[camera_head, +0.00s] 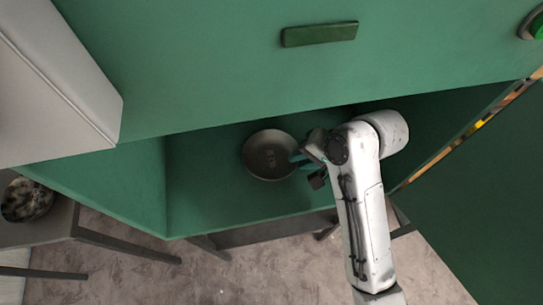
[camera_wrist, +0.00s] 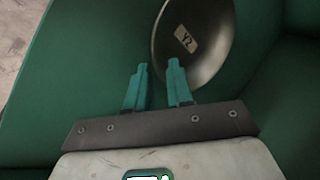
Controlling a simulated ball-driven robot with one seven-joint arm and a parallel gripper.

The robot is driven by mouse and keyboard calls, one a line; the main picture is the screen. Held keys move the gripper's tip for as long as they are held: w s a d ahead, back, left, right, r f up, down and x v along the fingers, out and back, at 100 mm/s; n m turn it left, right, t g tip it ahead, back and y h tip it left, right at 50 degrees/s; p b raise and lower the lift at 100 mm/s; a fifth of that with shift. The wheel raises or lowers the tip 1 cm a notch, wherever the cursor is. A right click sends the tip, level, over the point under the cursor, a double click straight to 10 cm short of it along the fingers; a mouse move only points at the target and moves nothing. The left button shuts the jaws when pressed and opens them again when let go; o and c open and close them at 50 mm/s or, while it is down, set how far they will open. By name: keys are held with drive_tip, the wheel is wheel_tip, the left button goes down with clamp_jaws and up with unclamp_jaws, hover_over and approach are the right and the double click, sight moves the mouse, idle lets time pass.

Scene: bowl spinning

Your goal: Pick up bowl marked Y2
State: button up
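The bowl marked Y2 (camera_head: 268,155) is a round grey metal bowl on the floor of a green open compartment. Its label shows in the middle of the bowl (camera_wrist: 206,58) in the wrist view. My gripper (camera_wrist: 158,68) has teal fingers with a gap between them. In the wrist view the right finger overlaps the inside of the bowl and the left finger lies outside its left edge. In the head view my gripper (camera_head: 299,159) is at the bowl's right rim. I cannot tell whether the fingers touch the rim.
The green cabinet (camera_head: 215,75) has a front panel with a dark handle (camera_head: 320,34) above the compartment. A green side wall (camera_head: 110,185) bounds it at left. A white box-like unit (camera_head: 55,85) is at upper left. Another bowl (camera_head: 27,200) sits at far left.

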sight(271, 158)
drive_tip(key=shift+x, duration=1.4)
drive_tip(key=shift+d, duration=0.1)
drive_tip(key=shift+c, duration=0.3)
clamp_jaws()
